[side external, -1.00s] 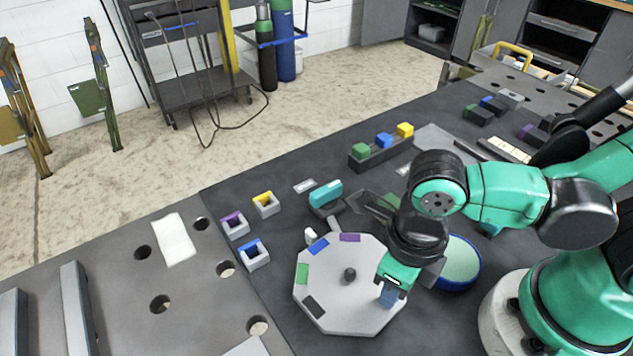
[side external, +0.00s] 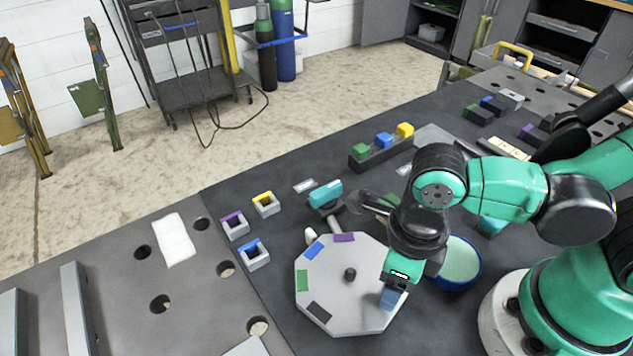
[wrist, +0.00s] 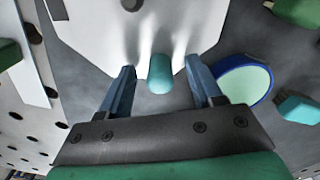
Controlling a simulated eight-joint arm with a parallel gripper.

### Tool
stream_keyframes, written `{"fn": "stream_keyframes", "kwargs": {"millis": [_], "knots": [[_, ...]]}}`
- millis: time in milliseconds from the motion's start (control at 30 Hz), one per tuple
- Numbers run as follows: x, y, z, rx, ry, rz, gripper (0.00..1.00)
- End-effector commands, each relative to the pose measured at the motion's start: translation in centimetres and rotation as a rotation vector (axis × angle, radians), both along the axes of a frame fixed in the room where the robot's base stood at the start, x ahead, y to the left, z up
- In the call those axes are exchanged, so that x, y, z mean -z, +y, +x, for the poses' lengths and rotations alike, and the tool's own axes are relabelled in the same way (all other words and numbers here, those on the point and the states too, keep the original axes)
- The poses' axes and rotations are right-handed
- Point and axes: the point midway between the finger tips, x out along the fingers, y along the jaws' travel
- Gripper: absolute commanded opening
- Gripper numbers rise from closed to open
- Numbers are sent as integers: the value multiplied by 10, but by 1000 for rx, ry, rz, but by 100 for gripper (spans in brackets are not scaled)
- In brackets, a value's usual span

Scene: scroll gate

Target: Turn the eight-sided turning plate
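The eight-sided turning plate (side external: 345,295) is light grey and lies flat on the dark table, with a dark knob (side external: 350,274) at its middle. Purple (side external: 344,237), blue (side external: 313,250), green (side external: 302,281) and black (side external: 319,312) patches mark its rim. My gripper (side external: 390,299) is low over the plate's right part, pointing down. In the wrist view, a rounded teal peg (wrist: 160,76) stands between the two blue fingers of my gripper (wrist: 160,66). A gap shows on both sides of the peg. The peg is hidden in the side view.
A blue-rimmed bowl (side external: 462,262) stands close right of my gripper. A teal-handled piece (side external: 325,194) is behind the plate. Square sockets with yellow (side external: 266,204), purple (side external: 235,225) and blue (side external: 254,254) tops stand left. A block rack (side external: 380,151) is farther back.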

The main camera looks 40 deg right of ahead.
Motion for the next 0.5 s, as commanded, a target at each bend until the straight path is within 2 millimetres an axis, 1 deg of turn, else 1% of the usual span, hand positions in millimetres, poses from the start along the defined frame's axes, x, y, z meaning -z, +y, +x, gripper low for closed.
{"fn": "stream_keyframes", "kwargs": {"millis": [333, 500], "knots": [[-1, 0, 0, 0, 1, 0, 60], [-9, 0, 0, 0, 1, 0, 60]]}}
